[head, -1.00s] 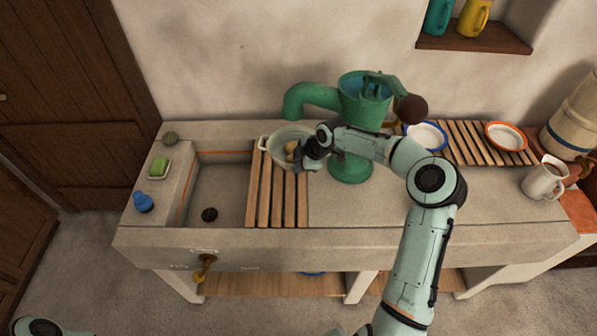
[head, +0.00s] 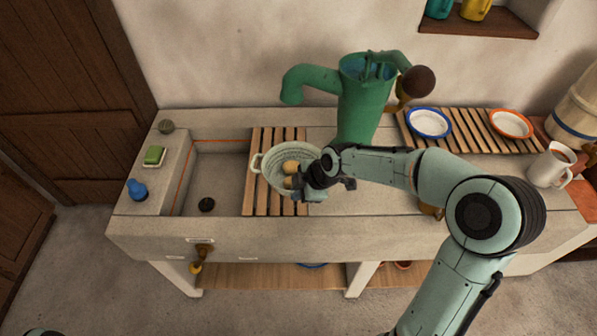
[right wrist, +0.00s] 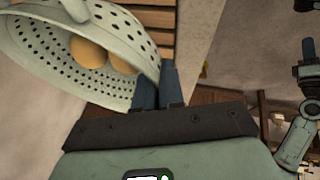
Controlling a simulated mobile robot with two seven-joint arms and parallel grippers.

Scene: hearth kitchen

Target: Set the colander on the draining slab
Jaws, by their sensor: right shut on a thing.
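The pale colander (head: 268,176) has round holes and two small handles, and holds a few round tan items (head: 291,166). My right gripper (head: 309,183) is shut on its right rim. In the right wrist view the colander (right wrist: 45,55) fills the upper left beside the dark fingers (right wrist: 171,85). It is over the wooden slats (head: 263,143) at the right of the sink and the stone just right of them. I cannot tell whether it touches them. The stone slab (head: 385,195) extends to the right, partly behind my arm. My left gripper is out of view.
A green hand pump (head: 359,105) stands close behind the colander. The open sink basin (head: 218,180) is to its left. A slatted rack (head: 468,135) with blue-rimmed (head: 429,122) and red-rimmed (head: 511,124) bowls lies right, near a white jug (head: 550,167).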

